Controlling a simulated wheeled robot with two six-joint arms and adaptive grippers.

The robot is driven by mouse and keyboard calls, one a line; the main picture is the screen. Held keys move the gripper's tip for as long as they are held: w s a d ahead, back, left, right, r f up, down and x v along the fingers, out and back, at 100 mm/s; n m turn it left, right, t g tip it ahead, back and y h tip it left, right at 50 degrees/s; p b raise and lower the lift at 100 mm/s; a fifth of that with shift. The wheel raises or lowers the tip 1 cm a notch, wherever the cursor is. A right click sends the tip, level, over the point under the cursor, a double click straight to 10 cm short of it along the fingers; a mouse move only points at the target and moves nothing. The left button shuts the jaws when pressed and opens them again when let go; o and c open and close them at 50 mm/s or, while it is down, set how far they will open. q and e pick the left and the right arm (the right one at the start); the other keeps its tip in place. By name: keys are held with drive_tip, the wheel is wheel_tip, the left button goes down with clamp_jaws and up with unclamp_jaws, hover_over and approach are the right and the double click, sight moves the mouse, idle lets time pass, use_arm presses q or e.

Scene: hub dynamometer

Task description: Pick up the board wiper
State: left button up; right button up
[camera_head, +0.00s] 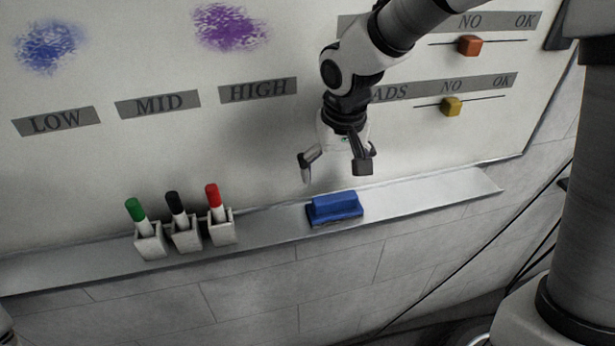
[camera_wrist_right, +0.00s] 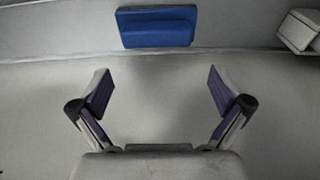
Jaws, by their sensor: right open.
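The blue board wiper (camera_head: 335,207) lies on the metal ledge (camera_head: 440,192) below the whiteboard, right of the marker holders. My right gripper (camera_head: 335,174) is open and empty, pointing down above the wiper, with a gap between its fingertips and the wiper. In the right wrist view the wiper (camera_wrist_right: 157,27) shows at the top middle, beyond the two spread fingers of the right gripper (camera_wrist_right: 160,90). Nothing is between the fingers. My left gripper does not show.
Green, black and red markers stand in small holders (camera_head: 184,236) on the ledge left of the wiper. The whiteboard (camera_head: 200,160) rises behind, with LOW, MID and HIGH labels, ink smudges and red (camera_head: 469,45) and yellow (camera_head: 451,106) sliders. The ledge right of the wiper is clear.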

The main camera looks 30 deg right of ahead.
sight(336, 197)
drive_tip(key=f, duration=0.1)
drive_tip(key=s+f, duration=0.1)
drive_tip(key=f, duration=0.1)
drive_tip(key=shift+s+p, duration=0.25)
drive_tip(key=shift+p, duration=0.1)
drive_tip(key=f, duration=0.1)
drive_tip(key=w+f, duration=0.1)
drive_tip(key=f, duration=0.2)
drive_tip(key=shift+w+d+f, duration=0.2)
drive_tip(key=shift+w, duration=0.15)
drive_tip(key=shift+s, duration=0.15)
drive_tip(key=shift+s+r, duration=0.2)
drive_tip(key=shift+s, duration=0.05)
drive_tip(key=c, duration=0.8)
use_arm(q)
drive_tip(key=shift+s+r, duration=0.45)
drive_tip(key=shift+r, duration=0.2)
use_arm(e)
drive_tip(key=shift+w, duration=0.1)
